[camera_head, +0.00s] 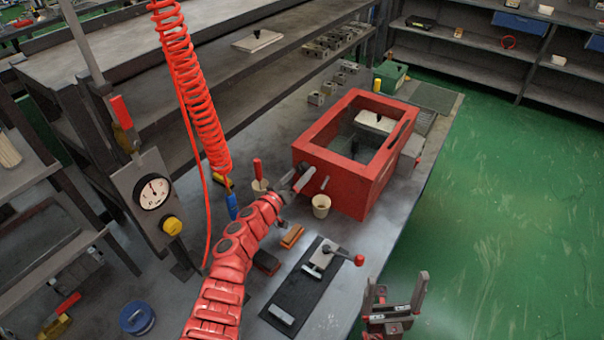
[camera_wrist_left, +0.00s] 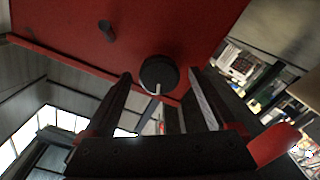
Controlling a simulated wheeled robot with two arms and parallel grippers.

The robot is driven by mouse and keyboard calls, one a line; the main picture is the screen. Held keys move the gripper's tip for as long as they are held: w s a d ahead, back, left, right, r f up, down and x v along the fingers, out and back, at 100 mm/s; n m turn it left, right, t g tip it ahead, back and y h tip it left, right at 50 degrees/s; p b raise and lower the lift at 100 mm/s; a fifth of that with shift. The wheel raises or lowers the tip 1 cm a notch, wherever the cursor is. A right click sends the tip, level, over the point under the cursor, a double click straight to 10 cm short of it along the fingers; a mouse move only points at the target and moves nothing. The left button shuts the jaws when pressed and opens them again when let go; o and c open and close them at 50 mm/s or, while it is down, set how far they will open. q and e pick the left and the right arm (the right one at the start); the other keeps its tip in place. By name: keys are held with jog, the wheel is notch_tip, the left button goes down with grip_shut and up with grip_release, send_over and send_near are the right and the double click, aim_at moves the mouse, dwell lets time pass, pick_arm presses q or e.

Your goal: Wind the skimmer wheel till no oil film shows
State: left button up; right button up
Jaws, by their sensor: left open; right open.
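The red open-topped tank (camera_head: 335,158) stands on the bench; its red side wall fills the top of the left wrist view (camera_wrist_left: 190,30). A dark round knob (camera_wrist_left: 158,73), apparently part of the skimmer wheel, shows on that wall. My left gripper (camera_head: 300,180) is open at the wall; in its wrist view the fingers (camera_wrist_left: 160,92) lie either side of the knob. Whether they touch it I cannot tell. In the head view my gripper hides the knob. The tank's inside is partly visible; no oil film can be made out. My right gripper (camera_head: 393,296) is open and empty, right of the bench edge.
A dark peg (camera_wrist_left: 107,30) sticks out of the wall beside the knob. A cream cup (camera_head: 321,206) stands below the wall. A black plate with a red-knobbed clamp (camera_head: 318,262) lies in front. A red coiled hose (camera_head: 190,80) hangs near my left arm.

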pick_arm(q)
jog(key=shift+x, duration=0.85)
jog(key=c, duration=1.3)
